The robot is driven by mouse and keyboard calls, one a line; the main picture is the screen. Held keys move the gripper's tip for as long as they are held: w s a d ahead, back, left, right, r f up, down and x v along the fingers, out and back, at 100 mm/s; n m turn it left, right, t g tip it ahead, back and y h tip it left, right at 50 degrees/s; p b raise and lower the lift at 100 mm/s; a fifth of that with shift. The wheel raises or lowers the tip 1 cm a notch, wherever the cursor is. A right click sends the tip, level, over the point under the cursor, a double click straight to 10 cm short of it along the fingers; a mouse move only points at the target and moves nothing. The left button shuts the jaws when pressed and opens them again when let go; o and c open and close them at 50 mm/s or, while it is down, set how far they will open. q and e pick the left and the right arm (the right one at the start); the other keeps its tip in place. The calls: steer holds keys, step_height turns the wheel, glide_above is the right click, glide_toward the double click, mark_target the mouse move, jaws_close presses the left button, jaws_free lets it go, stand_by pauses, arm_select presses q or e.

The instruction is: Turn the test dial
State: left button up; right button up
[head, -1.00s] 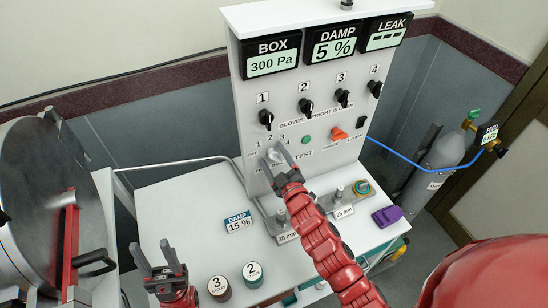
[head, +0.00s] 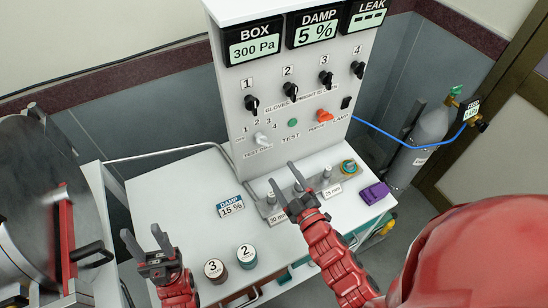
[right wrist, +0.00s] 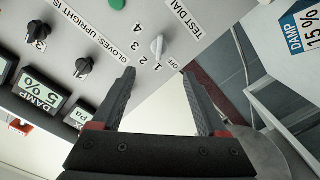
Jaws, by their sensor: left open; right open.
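The test dial (head: 261,139) is a small white knob low on the left of the grey-white panel (head: 335,115), labelled OFF and 1 to 4. It also shows in the right wrist view (right wrist: 157,46), where its long ridge lies in line with the 1 mark; which end is its pointer I cannot tell. My right gripper (head: 284,176) is open and empty, below the dial and apart from it. In the right wrist view its fingers (right wrist: 159,74) are spread with nothing between them. My left gripper (head: 143,238) is open and empty at the lower left.
Black numbered knobs (head: 289,91), a green button (head: 293,122) and an orange switch (head: 324,116) are on the panel. Jars 3 (head: 215,270) and 2 (head: 246,256) stand near the front.

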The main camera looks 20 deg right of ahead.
steer(key=s, duration=0.1)
steer(key=s+p, duration=0.1)
steer(key=s, duration=0.1)
steer(key=shift+s+d, duration=0.1)
steer(key=shift+d, duration=0.2)
stand_by(0.3)
